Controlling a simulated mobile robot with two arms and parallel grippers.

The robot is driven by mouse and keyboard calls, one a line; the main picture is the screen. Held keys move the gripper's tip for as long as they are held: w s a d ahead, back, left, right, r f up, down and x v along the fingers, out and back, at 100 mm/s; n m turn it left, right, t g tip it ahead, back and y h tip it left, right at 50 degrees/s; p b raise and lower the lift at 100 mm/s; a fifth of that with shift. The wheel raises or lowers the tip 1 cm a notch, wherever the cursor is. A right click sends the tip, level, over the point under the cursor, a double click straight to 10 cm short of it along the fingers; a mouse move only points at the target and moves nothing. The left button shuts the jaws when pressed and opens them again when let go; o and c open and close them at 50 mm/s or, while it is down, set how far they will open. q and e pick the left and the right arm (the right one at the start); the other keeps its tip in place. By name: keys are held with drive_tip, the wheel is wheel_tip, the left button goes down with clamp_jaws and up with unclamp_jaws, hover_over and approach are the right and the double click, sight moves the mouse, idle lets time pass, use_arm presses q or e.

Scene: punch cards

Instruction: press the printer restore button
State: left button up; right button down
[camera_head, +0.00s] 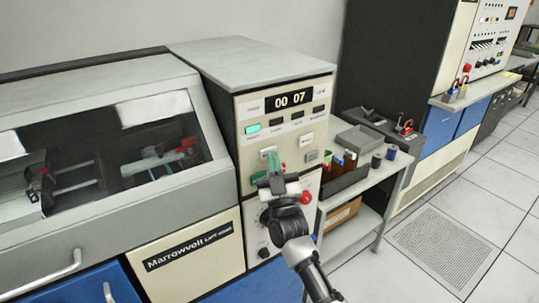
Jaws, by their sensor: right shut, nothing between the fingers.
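The printer (110,95) stands at left, with an upright control panel (244,167) at its right end. The panel has a display (289,99) reading "00 07". Below it are a lit green indicator (252,129) and several dark ones. Labels are too small to read, so I cannot tell which is restore. Contact cannot be judged. My left gripper is not in view.
A red knob (306,197) sits right of my right gripper. A grey side table (400,165) with trays and small items stands to the right. A tall cabinet (395,60) stands behind it. The tiled floor (490,180) at right is clear.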

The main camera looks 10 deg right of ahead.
drive_tip(key=shift+w, duration=0.15)
idle(0.5)
drive_tip(key=shift+s+d+p, duration=0.2)
drive_tip(key=shift+s+p, duration=0.25)
drive_tip(key=shift+s, duration=0.35)
drive_tip(key=s+p, duration=0.1)
drive_tip(key=s+d+p, duration=0.1)
drive_tip(key=s, duration=0.2)
drive_tip(key=shift+s+d+p, duration=0.35)
drive_tip(key=shift+p, duration=0.05)
